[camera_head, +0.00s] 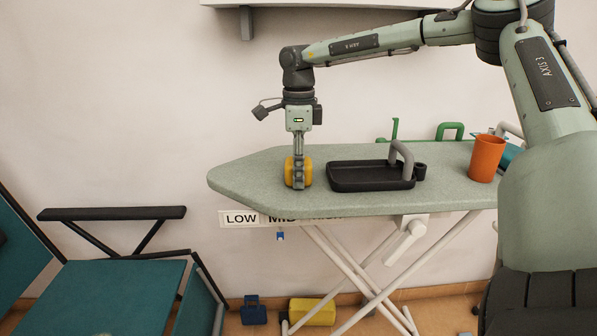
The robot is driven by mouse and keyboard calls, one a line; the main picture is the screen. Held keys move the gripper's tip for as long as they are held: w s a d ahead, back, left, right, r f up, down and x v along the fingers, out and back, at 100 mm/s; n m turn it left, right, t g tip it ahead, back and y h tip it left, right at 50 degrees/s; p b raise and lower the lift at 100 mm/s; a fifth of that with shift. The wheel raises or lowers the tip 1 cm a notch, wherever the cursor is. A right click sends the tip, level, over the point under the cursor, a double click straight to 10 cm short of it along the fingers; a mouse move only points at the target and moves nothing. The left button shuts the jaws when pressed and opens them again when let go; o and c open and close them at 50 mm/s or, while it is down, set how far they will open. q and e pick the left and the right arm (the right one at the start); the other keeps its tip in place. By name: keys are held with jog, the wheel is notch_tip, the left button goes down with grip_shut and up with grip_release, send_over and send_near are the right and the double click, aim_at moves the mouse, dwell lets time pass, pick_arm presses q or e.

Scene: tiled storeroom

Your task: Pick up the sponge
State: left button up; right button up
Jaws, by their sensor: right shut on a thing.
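The yellow sponge (290,172) is at the left part of the grey-green ironing board (240,174). My right gripper (298,181) points straight down and is shut on the sponge, with its fingers covering the sponge's middle. The sponge's lower edge is at the board's surface; I cannot tell whether it touches. My left gripper is not in view.
A black tray (345,186) with a grey handle stands just right of the sponge. An orange cup (487,158) stands farther right on the board. A teal chair (110,292) is at lower left. A wall shelf (222,3) is above.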

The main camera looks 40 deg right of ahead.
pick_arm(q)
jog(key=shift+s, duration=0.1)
pick_arm(e)
jog(key=shift+c, duration=1.1)
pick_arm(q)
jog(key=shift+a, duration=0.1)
pick_arm(e)
jog(key=shift+r, duration=0.6)
notch_tip(320, 180, up, 3)
jog(key=shift+f, duration=0.2)
pick_arm(q)
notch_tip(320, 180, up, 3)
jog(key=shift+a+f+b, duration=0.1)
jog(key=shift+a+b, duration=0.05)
jog(key=shift+b, duration=0.5)
pick_arm(e)
jog(key=w+a+r, duration=0.4)
jog(key=a+r, duration=0.3)
jog(key=a, duration=0.4)
jog(key=shift+r, duration=0.1)
